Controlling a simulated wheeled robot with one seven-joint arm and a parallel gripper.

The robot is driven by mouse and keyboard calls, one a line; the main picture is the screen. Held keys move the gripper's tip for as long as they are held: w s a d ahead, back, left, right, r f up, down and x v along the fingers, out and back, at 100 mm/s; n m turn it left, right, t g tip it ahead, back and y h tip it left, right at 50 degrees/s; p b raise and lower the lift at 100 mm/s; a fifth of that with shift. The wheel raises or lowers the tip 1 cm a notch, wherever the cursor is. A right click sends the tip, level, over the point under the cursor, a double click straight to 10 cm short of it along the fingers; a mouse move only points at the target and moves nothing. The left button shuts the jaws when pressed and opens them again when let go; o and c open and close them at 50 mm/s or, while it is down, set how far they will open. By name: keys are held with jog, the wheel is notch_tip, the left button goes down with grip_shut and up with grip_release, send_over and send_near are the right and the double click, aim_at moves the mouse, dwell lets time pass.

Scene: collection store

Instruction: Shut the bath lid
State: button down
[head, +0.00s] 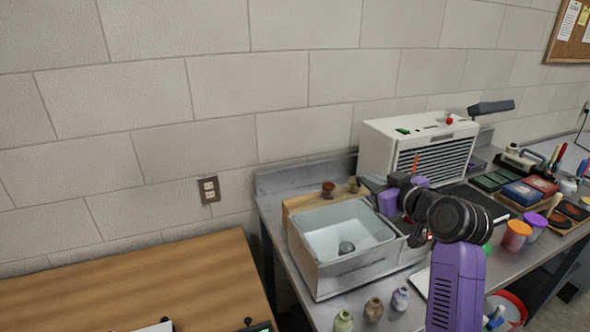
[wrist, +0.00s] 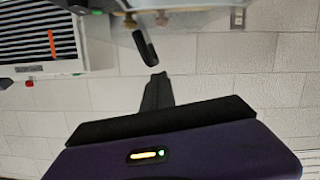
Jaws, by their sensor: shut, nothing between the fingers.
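My gripper (head: 372,184) is near the bath's back right corner, partly hidden by my own arm. In the wrist view my gripper (wrist: 149,66) is shut and empty, with its dark fingers seen against the wall. A pale part of the bath (wrist: 185,22) shows at the top of that view. I cannot tell whether the fingers touch anything.
A white louvred unit (head: 415,143) stands behind, to the right of the bath. Small pots (head: 373,309) stand in front of the bath. Jars (head: 516,235) and trays crowd the right of the bench. A wooden table (head: 150,285) at left is mostly clear.

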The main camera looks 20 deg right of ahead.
jog(key=d+f+m, duration=0.1)
jog(key=f, duration=0.1)
jog(key=d+f+m+y+b, duration=0.1)
jog(key=f, duration=0.1)
jog(key=d+f+b, duration=0.1)
jog(key=f, duration=0.1)
jog(key=shift+d+m, duration=0.25)
jog(key=shift+m, duration=0.15)
jog(key=shift+d+f+m+y+b, duration=0.3)
jog(key=shift+f+m+b, duration=0.15)
jog(key=shift+f, duration=0.4)
jog(key=shift+f, duration=0.25)
jog(key=shift+r, duration=0.15)
jog(key=shift+r+p, duration=0.35)
jog(key=r, duration=0.1)
jog(key=r+p, duration=0.1)
jog(key=d+r+p, duration=0.1)
jog(key=r, duration=0.1)
jog(key=shift+s, duration=0.25)
jog(key=b+v, duration=0.2)
jog(key=v, duration=0.7)
jog(key=shift+s, duration=0.25)
